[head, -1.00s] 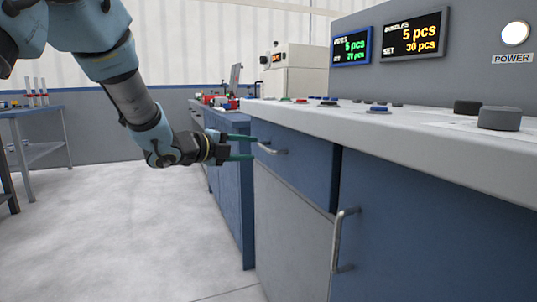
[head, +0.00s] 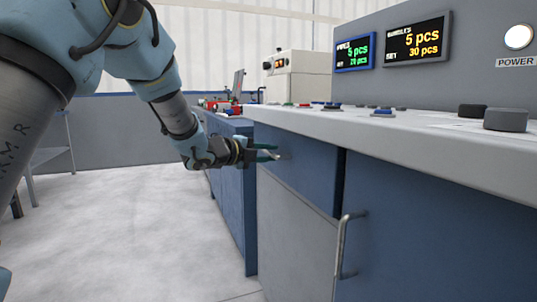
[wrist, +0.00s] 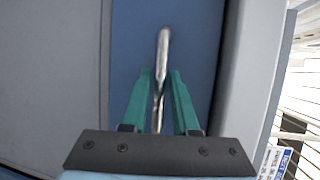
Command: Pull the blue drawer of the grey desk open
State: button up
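The blue drawer (head: 305,172) is in the front of the grey desk (head: 385,125), under its worktop, and looks shut. Its metal bar handle also shows in the wrist view (wrist: 163,50), against the blue drawer front. My gripper (head: 268,152) is at this handle in the head view. In the wrist view my gripper's green fingers (wrist: 161,76) stand on either side of the handle, with a gap between them. The fingers look open, not clamped on the bar. In the head view the fingers partly hide the handle.
A grey lower panel (head: 290,235) lies below the drawer. A blue door with an upright handle (head: 342,245) is to the right. Another blue cabinet (head: 228,185) stands farther back.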

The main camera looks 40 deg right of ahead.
grip_shut()
dwell(1.1)
